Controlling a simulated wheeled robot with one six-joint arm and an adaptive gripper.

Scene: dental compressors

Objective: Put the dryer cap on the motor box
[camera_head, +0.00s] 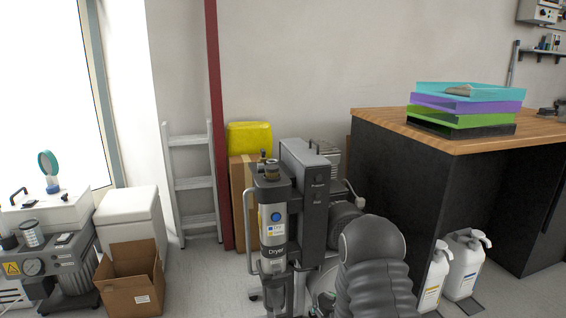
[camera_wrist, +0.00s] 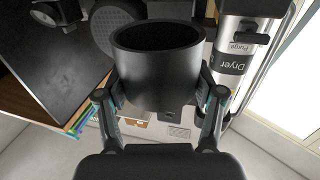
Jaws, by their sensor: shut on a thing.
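The dryer cap (camera_wrist: 157,78), a black hollow cylinder with its open end facing up in the picture, is in the wrist view. My gripper (camera_wrist: 162,92) is shut on it, one finger on each side. In the head view the cap and my gripper are hidden. The dryer column (camera_head: 273,213), silver and dark with a "Dryer" label, stands in the middle; a brass-coloured fitting shows on its top. It is also right of the cap in the wrist view (camera_wrist: 235,65). I cannot tell for sure which box is the motor box; a white box with a handle (camera_head: 45,213) sits on the left-hand compressor.
A tall dark box (camera_head: 313,205) stands beside the dryer. A wood-topped counter (camera_head: 380,122) with stacked coloured trays (camera_head: 465,107) is at right, white jugs (camera_head: 463,265) below. At left are an open cardboard box (camera_head: 133,285), a white bin (camera_head: 127,215) and a ladder (camera_head: 193,185).

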